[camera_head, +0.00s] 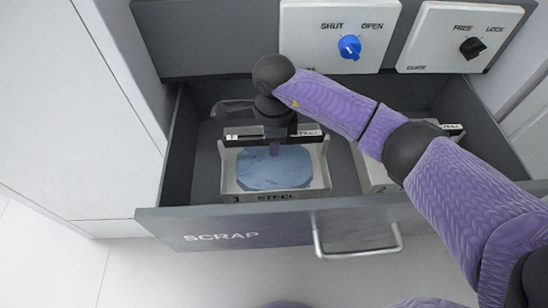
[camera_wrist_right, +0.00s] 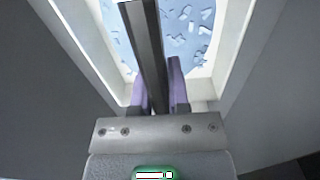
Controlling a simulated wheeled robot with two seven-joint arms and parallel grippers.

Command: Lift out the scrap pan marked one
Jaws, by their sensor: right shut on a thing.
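The pan marked 1 (camera_head: 227,178) is a pale grey box labelled STEEL, in the left half of the open SCRAP drawer. Light blue sheet with small flakes lies in it. A dark bar handle (camera_head: 240,141) runs across its top. My right gripper (camera_head: 274,150) reaches down over the pan. In the right wrist view my right gripper (camera_wrist_right: 159,88) has its purple fingers on both sides of the dark bar (camera_wrist_right: 145,45), shut on it. The pan looks level inside the drawer; I cannot tell whether it touches the floor. My left gripper is out of view.
The pan marked 2 (camera_head: 370,172) stands to the right, partly hidden by my right arm. The drawer front (camera_head: 270,229) has a metal handle (camera_head: 358,253). Above are a blue SHUT/OPEN knob (camera_head: 350,47) and a black FREE/LOCK knob (camera_head: 472,47). A white cabinet (camera_head: 70,110) stands left.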

